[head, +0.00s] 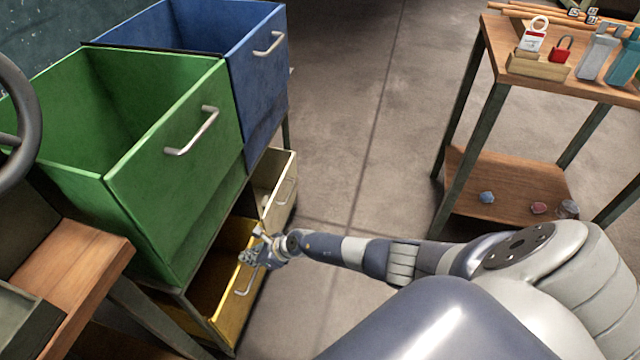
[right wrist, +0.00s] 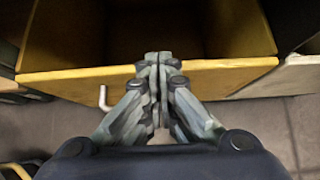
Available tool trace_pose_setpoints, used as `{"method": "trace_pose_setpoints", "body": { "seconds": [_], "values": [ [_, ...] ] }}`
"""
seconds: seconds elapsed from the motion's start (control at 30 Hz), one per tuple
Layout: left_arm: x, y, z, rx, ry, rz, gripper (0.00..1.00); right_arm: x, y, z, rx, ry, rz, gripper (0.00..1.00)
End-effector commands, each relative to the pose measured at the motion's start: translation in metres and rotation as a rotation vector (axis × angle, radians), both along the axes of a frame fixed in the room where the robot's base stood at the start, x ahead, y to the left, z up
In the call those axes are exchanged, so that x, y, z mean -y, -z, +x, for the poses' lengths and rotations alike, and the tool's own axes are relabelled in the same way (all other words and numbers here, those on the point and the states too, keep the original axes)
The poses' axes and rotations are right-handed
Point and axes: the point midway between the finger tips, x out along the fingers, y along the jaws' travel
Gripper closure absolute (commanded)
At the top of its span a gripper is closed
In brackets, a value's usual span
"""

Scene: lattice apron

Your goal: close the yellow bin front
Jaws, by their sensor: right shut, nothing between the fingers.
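The yellow bin (head: 236,312) is in the lower row of the rack, under the green bin, and stands pulled out with its dark inside showing. Its front has a pale bar handle (head: 246,281). My right gripper (head: 250,255) is at the upper part of the yellow front, near the handle. In the right wrist view the shut, empty fingers (right wrist: 158,62) overlap the top edge of the yellow front (right wrist: 75,82). I cannot tell whether they touch it. One end of the handle (right wrist: 103,98) shows left of the fingers. My left gripper is not in view.
Above are the open green bin (head: 180,160) and blue bin (head: 262,75). A cream bin (head: 275,190) sits right beside the yellow one. A wooden table (head: 75,270) is at left, a two-tier cart (head: 500,165) at right. Floor (head: 340,130) between is clear.

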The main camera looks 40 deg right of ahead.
Motion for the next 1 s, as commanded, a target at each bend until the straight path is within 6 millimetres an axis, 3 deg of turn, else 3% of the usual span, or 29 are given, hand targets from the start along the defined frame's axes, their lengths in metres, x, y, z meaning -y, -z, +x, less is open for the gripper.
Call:
{"method": "trace_pose_setpoints", "body": {
  "seconds": [0.67,1.0],
  "values": [
    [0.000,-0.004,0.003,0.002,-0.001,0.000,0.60,-0.007,-0.002,0.010,0.002,-0.001,-0.001,1.00],
    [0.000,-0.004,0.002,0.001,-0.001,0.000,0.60,0.003,-0.013,0.001,0.004,-0.003,-0.007,1.00]
  ]
}}
